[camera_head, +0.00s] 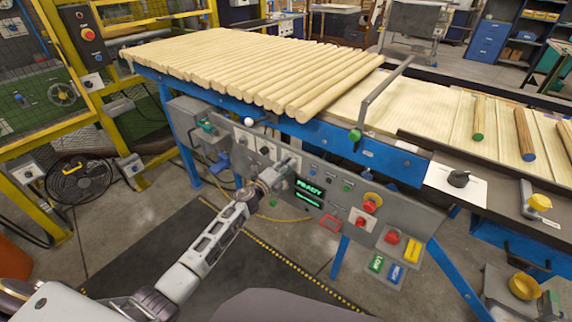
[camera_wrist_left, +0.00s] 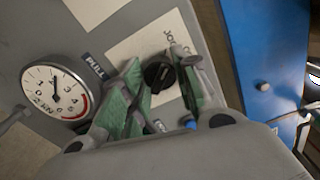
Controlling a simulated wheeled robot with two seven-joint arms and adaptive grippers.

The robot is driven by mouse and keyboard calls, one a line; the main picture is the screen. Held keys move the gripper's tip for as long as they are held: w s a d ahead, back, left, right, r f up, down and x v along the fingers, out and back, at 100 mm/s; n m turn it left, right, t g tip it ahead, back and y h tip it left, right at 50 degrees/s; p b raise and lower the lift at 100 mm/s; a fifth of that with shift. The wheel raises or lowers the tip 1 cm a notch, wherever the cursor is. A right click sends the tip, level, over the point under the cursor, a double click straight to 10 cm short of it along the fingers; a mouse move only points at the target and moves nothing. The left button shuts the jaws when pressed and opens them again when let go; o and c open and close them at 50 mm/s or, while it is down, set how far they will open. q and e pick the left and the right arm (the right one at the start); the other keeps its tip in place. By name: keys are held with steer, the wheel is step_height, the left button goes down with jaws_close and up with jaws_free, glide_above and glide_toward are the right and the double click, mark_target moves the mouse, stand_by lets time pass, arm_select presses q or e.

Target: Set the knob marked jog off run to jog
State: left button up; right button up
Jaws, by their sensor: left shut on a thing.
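The black knob (camera_wrist_left: 158,73) stands on a white label plate (camera_wrist_left: 128,52) on the grey panel, in the left wrist view. Letters that look like the start of "Jog" show at the plate's upper right; the other words are hidden. Which way the knob points is hard to tell. My left gripper (camera_wrist_left: 160,80) has its green-padded fingers on both sides of the knob and is shut on it. In the head view my left gripper (camera_head: 280,174) is at the panel front, covering the knob. My right gripper is not in view.
A round gauge (camera_wrist_left: 55,92) and a PULL label sit beside the knob. Wooden rods (camera_head: 240,65) lie on the blue-framed line above.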

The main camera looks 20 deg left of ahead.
arm_select(q)
steer(key=shift+n+p, duration=0.3)
steer(key=shift+n, duration=0.3)
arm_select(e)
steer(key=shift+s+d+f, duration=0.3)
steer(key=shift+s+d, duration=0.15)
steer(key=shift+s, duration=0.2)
arm_select(q)
steer(key=o, duration=1)
steer(key=shift+o, duration=0.2)
steer(key=v, duration=1.2)
